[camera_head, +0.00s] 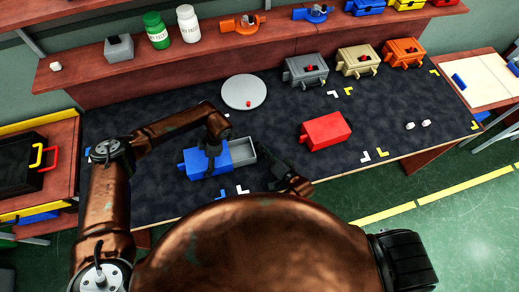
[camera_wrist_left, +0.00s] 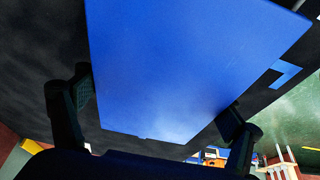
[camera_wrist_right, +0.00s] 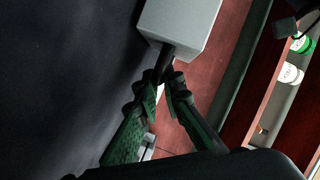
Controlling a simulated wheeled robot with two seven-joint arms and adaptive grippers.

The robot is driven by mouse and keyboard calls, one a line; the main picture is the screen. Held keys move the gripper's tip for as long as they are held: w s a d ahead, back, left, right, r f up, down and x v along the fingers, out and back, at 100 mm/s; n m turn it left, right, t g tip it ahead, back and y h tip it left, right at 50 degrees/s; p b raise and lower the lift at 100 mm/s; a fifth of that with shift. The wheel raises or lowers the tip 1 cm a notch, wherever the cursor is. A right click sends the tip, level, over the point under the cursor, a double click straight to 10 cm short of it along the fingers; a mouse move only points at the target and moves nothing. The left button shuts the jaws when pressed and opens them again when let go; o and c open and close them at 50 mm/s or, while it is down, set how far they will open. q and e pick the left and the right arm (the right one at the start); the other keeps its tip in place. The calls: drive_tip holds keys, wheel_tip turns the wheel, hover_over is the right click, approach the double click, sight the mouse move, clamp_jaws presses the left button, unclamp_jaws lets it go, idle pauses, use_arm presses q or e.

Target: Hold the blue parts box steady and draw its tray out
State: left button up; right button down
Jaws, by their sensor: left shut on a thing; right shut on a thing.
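The blue parts box (camera_head: 196,160) stands on the dark mat at the near middle of the bench. Its grey tray (camera_head: 243,150) sticks out of its right side and looks empty. My left gripper (camera_head: 212,160) reaches down over the box and is shut on it; in the left wrist view the blue box (camera_wrist_left: 190,60) fills the space between the fingers. My right gripper (camera_head: 264,154) is at the tray's outer end. In the right wrist view its fingers (camera_wrist_right: 167,88) close on the dark handle (camera_wrist_right: 164,62) of the grey tray (camera_wrist_right: 182,18).
A red box (camera_head: 326,132) stands to the right on the mat. A round grey plate (camera_head: 240,92) with a small red piece lies behind. Grey, beige and orange boxes (camera_head: 402,52) line the back right. Two small white pieces (camera_head: 418,124) lie at the right.

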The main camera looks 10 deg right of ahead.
use_arm(q)
drive_tip(key=shift+a, duration=0.1)
use_arm(e)
drive_tip(key=c, duration=2)
unclamp_jaws()
drive_tip(key=shift+c, duration=0.2)
drive_tip(key=v, duration=1.2)
use_arm(q)
drive_tip(key=o, duration=1.4)
drive_tip(key=shift+o, duration=0.2)
